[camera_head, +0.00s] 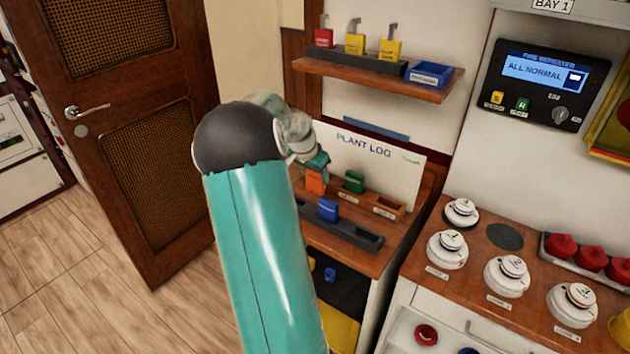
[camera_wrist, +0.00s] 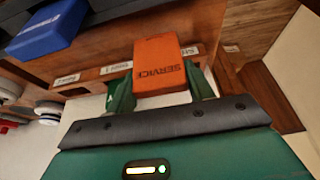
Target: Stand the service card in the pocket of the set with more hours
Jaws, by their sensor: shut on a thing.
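My gripper (camera_head: 317,161) is shut on the orange service card (camera_head: 316,183), above the left end of a wooden pocket tray (camera_head: 399,211). In the wrist view the card (camera_wrist: 160,64) shows SERVICE and sits between the green fingers of my gripper (camera_wrist: 157,88). A green card (camera_head: 354,182) stands in the tray; the pocket to its right looks empty. The pockets carry small white labels, unreadable here. A PLANT LOG board (camera_head: 378,160) leans behind; its smaller writing is unreadable. Whether the orange card touches the tray cannot be told.
A blue card (camera_head: 328,209) stands in a dark rack (camera_head: 350,232) in front of the tray. Above is a shelf (camera_head: 420,84) with red and yellow padlock-like items and a blue bin (camera_head: 429,74). Round white detectors (camera_head: 447,250) stand on the right counter. My arm hides the desk's left side.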

